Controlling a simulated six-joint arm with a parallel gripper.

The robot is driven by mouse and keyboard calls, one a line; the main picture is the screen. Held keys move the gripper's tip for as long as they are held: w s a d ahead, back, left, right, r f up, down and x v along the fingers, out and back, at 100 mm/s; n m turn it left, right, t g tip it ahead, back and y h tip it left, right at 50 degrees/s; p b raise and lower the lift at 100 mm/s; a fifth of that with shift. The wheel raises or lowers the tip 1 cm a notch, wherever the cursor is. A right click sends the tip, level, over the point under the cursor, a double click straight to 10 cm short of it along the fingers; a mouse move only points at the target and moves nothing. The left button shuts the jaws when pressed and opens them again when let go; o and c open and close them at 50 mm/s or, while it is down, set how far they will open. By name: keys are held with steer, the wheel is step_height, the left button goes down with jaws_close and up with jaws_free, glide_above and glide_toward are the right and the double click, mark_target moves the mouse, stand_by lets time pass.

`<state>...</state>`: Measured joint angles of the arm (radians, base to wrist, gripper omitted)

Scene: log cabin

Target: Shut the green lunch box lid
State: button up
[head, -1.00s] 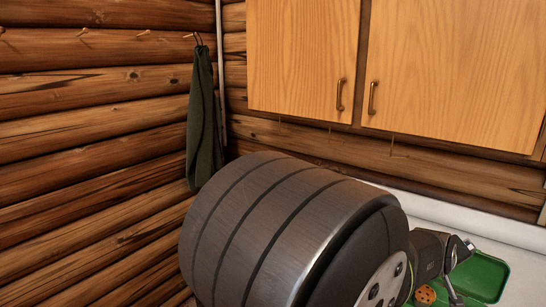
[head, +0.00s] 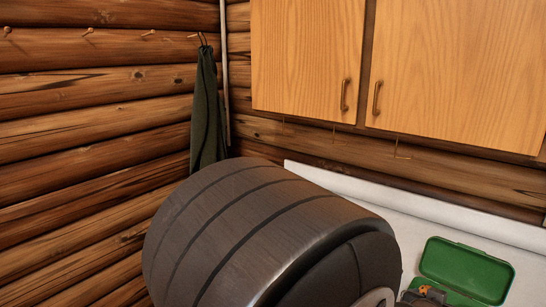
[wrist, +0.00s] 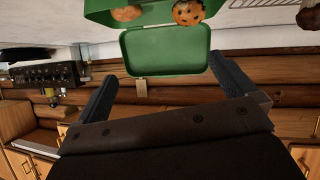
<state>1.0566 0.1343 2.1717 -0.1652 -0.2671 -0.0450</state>
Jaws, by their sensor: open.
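The green lunch box lid (head: 466,271) stands open, tilted back from the box, at the lower right of the head view. My gripper (wrist: 163,68) is open and empty. Its fingers lie to either side of the lid in the picture; I cannot tell the distance. In the head view my arm hides much of the gripper and box front.
The box stands on a white counter (head: 400,215) below wooden cupboards (head: 455,75). A dark cloth (head: 207,110) hangs on the log wall. The wrist view also shows a dark stove (wrist: 45,76) at left and a wire rack (wrist: 262,3) at the top.

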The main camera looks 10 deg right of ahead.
steer(key=shift+s+a+f+m, duration=0.2)
steer(key=shift+s+a+m, duration=0.1)
steer(key=shift+m, duration=0.1)
steer(key=shift+c, duration=0.4)
steer(key=c, duration=1.1)
steer(key=shift+w+d, duration=0.1)
steer(key=shift+d, duration=0.1)
steer(key=c, duration=0.3)
steer(key=d, duration=0.1)
steer(key=w+d, duration=0.1)
steer(key=d+r, duration=0.1)
steer(key=shift+w+d, duration=0.25)
jaws_close()
steer(key=w+d+r+g+y, duration=0.2)
steer(key=w+d+r+y, duration=0.3)
steer(key=d, duration=0.4)
steer(key=w+d+r+g+y, duration=0.2)
steer(key=w+d+r, duration=0.4)
steer(key=w+d, duration=0.2)
steer(key=x, duration=1.1)
steer(key=shift+s+a+r, duration=0.5)
steer(key=shift+s+a, duration=0.2)
steer(key=shift+a, duration=0.05)
steer(key=shift+s+a+r, duration=0.55)
steer(key=shift+s+a, duration=0.1)
steer(key=shift+a, duration=0.1)
